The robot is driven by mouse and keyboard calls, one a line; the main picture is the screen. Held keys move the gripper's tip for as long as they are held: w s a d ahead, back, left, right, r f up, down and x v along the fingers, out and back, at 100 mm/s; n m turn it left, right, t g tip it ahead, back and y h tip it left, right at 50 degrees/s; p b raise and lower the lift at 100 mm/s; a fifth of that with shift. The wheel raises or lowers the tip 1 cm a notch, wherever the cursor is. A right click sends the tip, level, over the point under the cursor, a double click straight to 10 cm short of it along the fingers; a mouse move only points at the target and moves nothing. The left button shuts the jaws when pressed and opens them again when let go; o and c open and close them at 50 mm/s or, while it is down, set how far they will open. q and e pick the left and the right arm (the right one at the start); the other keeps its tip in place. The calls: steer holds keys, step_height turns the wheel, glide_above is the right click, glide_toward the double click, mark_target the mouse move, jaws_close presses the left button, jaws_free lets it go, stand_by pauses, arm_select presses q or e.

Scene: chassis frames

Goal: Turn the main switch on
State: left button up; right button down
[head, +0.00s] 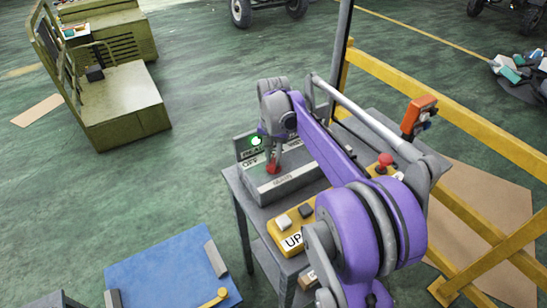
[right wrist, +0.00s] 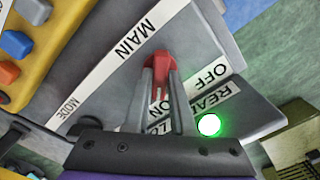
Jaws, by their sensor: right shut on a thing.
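The main switch is a red lever (head: 273,168) on a grey box (head: 290,180) that stands on a grey table. In the right wrist view the lever (right wrist: 160,67) stands near the MAIN label (right wrist: 135,38). My right gripper (right wrist: 158,76) is shut on the lever, its fingers on either side. The OFF label (right wrist: 210,72) and the partly covered ON label (right wrist: 160,106) lie beside the fingers. A green lamp (right wrist: 209,124) is lit on the box; it also shows in the head view (head: 256,141). The lever's base is partly hidden. My left gripper is not in view.
A yellow button box marked UP (head: 292,240) is at the table's near side. A red mushroom button (head: 384,160) and an orange device (head: 418,115) are to the right, by a yellow railing (head: 440,97).

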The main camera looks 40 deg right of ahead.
mark_target(273, 160)
steer(key=c, duration=0.8)
jaws_free()
steer(key=shift+o, duration=0.2)
step_height(273, 160, up, 11)
steer(key=shift+p, duration=0.35)
steer(key=s+a+f+n+t, duration=0.5)
steer(key=s+a+f+n, duration=0.5)
steer(key=s+a+f, duration=0.6)
steer(key=s+a, duration=0.2)
steer(key=a, duration=0.1)
steer(key=shift+s+a+f+t, duration=0.3)
steer(key=shift+a+t, duration=0.1)
